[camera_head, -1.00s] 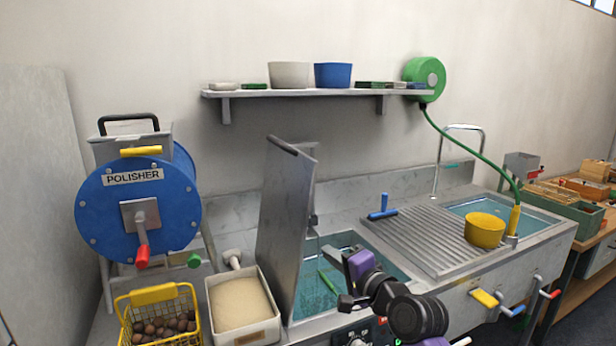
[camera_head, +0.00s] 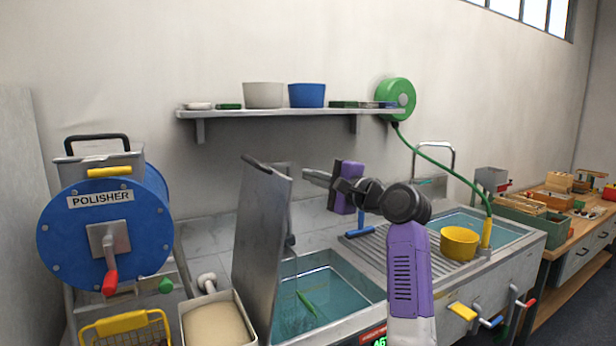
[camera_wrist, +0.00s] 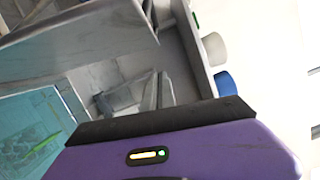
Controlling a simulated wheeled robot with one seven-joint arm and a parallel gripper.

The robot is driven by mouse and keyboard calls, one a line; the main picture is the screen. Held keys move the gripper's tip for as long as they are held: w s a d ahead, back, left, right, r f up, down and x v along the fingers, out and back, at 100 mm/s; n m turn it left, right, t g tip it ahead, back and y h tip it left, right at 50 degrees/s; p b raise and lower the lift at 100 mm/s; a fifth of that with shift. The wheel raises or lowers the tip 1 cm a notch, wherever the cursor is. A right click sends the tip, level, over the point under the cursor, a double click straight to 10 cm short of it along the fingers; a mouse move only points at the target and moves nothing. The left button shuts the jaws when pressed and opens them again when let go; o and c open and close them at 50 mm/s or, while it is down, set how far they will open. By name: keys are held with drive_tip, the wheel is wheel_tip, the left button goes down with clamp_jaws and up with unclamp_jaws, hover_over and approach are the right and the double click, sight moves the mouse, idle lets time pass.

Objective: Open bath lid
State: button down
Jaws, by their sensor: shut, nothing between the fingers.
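The bath lid (camera_head: 262,235) is a grey metal panel standing steeply upright at the left side of the bath, with a dark handle (camera_head: 257,164) along its top edge. The bath (camera_head: 345,330) is uncovered and holds blue-green water with a green object (camera_head: 306,304) in it. My gripper (camera_head: 310,175) is shut and empty, raised in the air to the right of the lid's upper part and apart from it in the picture. In the wrist view, my gripper fingers (camera_wrist: 158,90) show close together, with the lid (camera_wrist: 85,40) at upper left.
A blue polisher drum (camera_head: 100,235) stands left, with a yellow basket (camera_head: 125,325) and a sand-filled bin (camera_head: 218,325) before it. A wall shelf (camera_head: 290,111) with tubs is above. A yellow pot (camera_head: 459,242) and blue-handled tool (camera_head: 359,232) rest around the draining board.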

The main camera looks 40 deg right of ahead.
drive_tip(key=w+a+p, duration=0.1)
drive_tip(key=w+a, duration=0.2)
drive_tip(key=w, duration=0.5)
drive_tip(key=shift+w+a+r+p, duration=0.25)
drive_tip(key=shift+r+p, duration=0.1)
drive_tip(key=shift+r, duration=0.1)
drive_tip(key=w+a+r+n+p, duration=0.1)
drive_tip(key=w+a+n+p, duration=0.2)
drive_tip(key=a, duration=0.8)
drive_tip(key=shift+a+g+p, duration=0.2)
drive_tip(key=shift+g+p, duration=0.2)
drive_tip(key=shift+p, duration=0.4)
drive_tip(key=shift+w+r, duration=0.1)
drive_tip(key=shift+d, duration=0.1)
